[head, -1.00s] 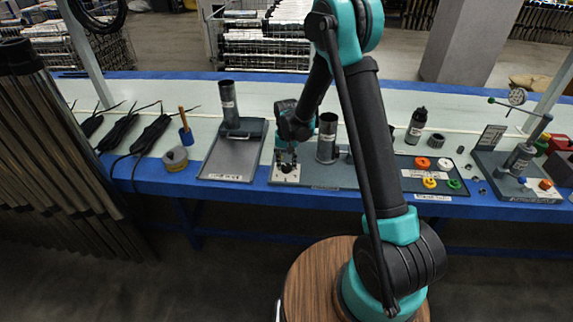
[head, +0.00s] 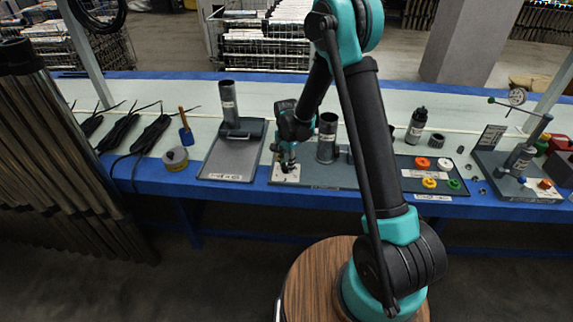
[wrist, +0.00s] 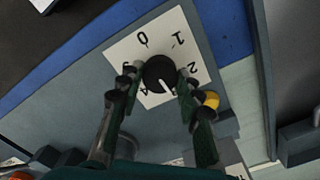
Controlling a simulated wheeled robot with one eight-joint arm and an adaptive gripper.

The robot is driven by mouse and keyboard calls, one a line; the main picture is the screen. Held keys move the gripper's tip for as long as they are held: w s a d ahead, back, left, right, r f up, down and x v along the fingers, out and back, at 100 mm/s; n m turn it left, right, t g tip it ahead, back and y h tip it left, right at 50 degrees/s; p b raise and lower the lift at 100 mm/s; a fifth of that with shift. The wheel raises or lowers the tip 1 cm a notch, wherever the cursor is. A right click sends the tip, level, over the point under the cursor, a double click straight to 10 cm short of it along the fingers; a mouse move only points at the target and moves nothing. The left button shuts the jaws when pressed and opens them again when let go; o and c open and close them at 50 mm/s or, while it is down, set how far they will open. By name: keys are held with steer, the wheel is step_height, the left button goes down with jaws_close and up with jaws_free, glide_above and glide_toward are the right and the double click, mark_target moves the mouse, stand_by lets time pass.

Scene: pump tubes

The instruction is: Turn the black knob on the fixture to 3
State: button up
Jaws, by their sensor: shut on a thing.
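The black knob (wrist: 158,70) sits on a white dial plate (wrist: 122,48) in the wrist view. Its white pointer line faces the picture's bottom, slightly right. The 0, 1 and 2 marks show above and right of the knob; a mark like 4 shows at its lower left. The mark for 3 cannot be made out, and my right finger covers the plate's lower right. My gripper (wrist: 154,79) has one finger on each side of the knob and is shut on it. In the head view my gripper (head: 286,166) is down over the white plate (head: 280,178) and hides the knob.
A grey cylinder (head: 327,139) stands close right of my gripper. A grey tray with an upright tube (head: 228,103) is to the left. A board with coloured rings (head: 422,162) and a dial gauge stand (head: 522,160) are to the right. The blue table edge lies in front.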

mark_target(286, 166)
steer(key=shift+m, duration=0.3)
stand_by(0.4)
steer(key=o, duration=1.2)
steer(key=shift+c, duration=0.2)
step_height(286, 166, up, 12)
steer(key=s+d+r+n+t, duration=0.2)
steer(key=s+d+n, duration=0.1)
steer(key=s+d, duration=0.6)
steer(key=s+d+r+n+t, duration=0.1)
steer(key=s+d+r+n, duration=0.2)
steer(key=s+d, duration=0.6)
steer(key=s+d+f+n+t, duration=0.1)
steer(key=s+d+f+n, duration=0.1)
steer(key=s+d, duration=0.4)
steer(key=shift+s+d+f+n, duration=0.2)
steer(key=shift+s+f+n, duration=0.2)
steer(key=shift+s+n, duration=0.25)
